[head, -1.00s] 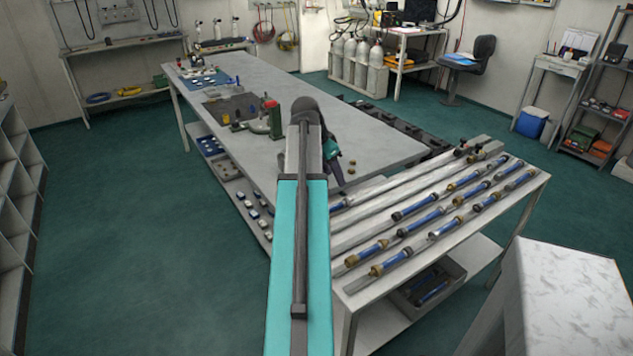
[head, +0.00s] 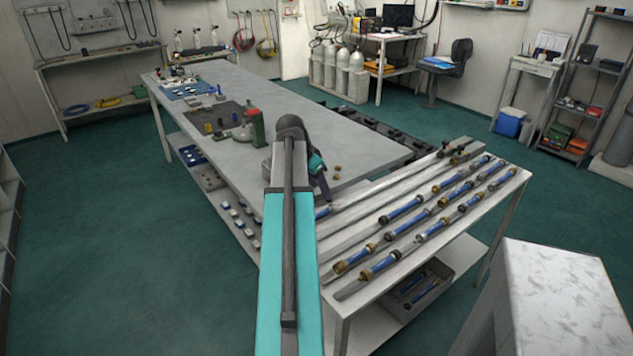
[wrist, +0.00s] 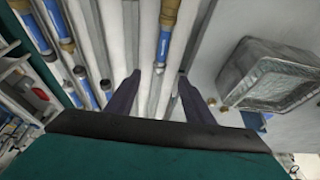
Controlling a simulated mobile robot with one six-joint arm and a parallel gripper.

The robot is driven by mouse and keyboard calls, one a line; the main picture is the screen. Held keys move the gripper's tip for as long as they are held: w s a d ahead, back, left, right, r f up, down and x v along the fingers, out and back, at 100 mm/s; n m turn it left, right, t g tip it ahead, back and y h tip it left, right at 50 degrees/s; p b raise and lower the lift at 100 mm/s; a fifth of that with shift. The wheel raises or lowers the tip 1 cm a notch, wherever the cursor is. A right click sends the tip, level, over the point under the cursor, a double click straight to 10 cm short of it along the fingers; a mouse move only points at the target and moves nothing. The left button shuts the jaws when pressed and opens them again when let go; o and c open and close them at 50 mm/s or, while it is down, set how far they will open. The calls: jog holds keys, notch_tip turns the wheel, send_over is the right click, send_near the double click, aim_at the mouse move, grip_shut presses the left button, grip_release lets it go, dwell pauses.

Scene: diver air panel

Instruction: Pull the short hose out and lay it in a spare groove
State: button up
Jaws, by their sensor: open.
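Several blue hoses with brass or dark end fittings lie in rows along the grooved bench (head: 350,330). In the wrist view one hose (wrist: 164,45) with a blue body and brass fittings lies ahead of my fingertips, roughly in line with the gap between them. A blue hose end (head: 322,212) shows beside my arm in the head view; the rest is hidden. I cannot tell which hose is the short one. My gripper (wrist: 158,88) is open and empty above the grooves. Bare light grooves (wrist: 132,40) lie beside the hose; an empty-looking groove (head: 388,188) also shows in the head view.
A metal tray (wrist: 250,65) and small brass nuts (head: 337,171) are on the long table's (head: 290,105) side. A bin (head: 435,290) with blue hoses stands on the lower shelf. A white block (head: 560,290) stands at the right. The floor at left is clear.

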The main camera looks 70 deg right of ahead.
aim_at(330, 208)
jog(key=shift+p+x, duration=0.85)
jog(key=shift+x, duration=4.7)
grip_shut()
